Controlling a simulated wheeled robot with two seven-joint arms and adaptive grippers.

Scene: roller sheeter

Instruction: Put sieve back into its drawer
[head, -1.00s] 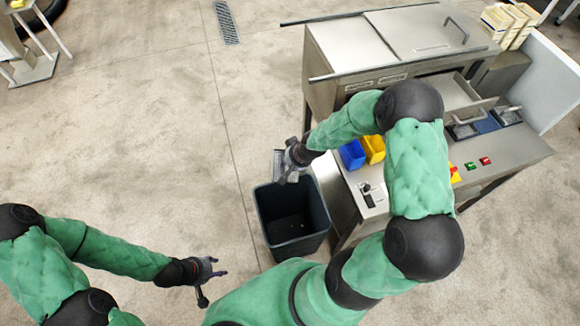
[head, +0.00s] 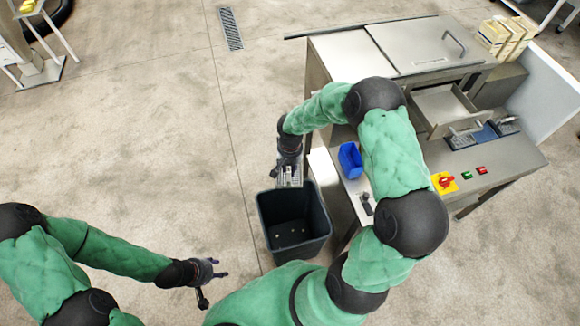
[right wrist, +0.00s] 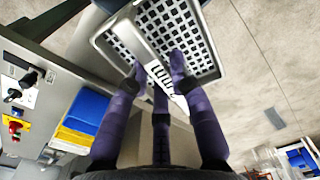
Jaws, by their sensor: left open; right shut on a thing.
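The sieve (head: 289,179) is a grey metal tray with square holes. My right gripper (head: 288,165) is shut on it, in the air by the far rim of the dark bin; the height is hard to judge. The right wrist view shows the sieve (right wrist: 205,38) large, at the fingertips (right wrist: 160,74). An open metal drawer (head: 432,105) sticks out from under the machine's top, well to the right of my right gripper. My left gripper (head: 218,270) is open and empty above the floor at lower left.
The dark bin (head: 318,232) stands left of the machine with several small bits on its bottom. A blue container (head: 350,160) is on the machine's worktop; a yellow one (right wrist: 72,138) beside it shows in the right wrist view. A red-yellow switch (head: 445,182) and buttons sit further right.

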